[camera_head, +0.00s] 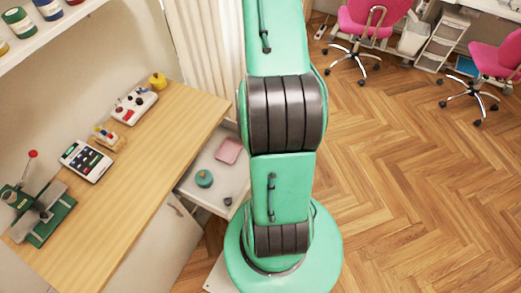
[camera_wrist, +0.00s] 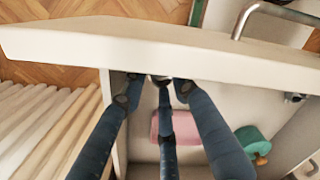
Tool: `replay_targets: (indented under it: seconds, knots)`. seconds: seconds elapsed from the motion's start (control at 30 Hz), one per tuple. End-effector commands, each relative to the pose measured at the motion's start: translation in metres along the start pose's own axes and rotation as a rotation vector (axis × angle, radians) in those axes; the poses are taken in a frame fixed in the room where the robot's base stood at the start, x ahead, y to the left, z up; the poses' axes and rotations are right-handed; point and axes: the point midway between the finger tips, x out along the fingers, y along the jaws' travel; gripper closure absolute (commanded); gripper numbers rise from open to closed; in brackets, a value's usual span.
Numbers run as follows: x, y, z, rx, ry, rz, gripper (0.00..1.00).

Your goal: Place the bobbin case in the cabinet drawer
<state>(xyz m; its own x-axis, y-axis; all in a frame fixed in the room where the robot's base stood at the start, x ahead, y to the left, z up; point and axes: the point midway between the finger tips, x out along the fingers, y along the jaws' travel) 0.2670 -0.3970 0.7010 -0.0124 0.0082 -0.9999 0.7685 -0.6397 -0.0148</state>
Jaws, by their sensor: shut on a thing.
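The cabinet drawer (camera_head: 208,172) is pulled open below the wooden top. In the wrist view its pale front panel (camera_wrist: 170,45) crosses the picture. My gripper (camera_wrist: 156,86) is at the inner side of that panel, above the drawer. It is shut on a small greyish thing (camera_wrist: 158,78), likely the bobbin case, which is mostly hidden by the fingers. In the head view my gripper is hidden behind my arm.
In the drawer lie a pink box-like thing (camera_head: 228,150), a teal round thing (camera_head: 204,178) and a small dark thing (camera_head: 228,201). A metal handle (camera_wrist: 270,12) is outside the panel.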

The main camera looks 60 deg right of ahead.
Motion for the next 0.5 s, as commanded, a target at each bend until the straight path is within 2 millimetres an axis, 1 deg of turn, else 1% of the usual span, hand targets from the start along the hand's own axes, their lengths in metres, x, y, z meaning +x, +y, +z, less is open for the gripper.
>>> replay_targets:
  seconds: [0.03,0.2,0.3,0.5]
  knots:
    - [0.009,-0.001,0.0,0.0,0.001,-0.003,0.84]
    - [0.027,0.0,0.0,0.0,0.0,-0.002,0.84]
    - [0.03,0.0,0.0,0.0,0.0,-0.001,0.84]
    - [0.03,0.0,0.0,0.0,0.0,-0.001,0.84]
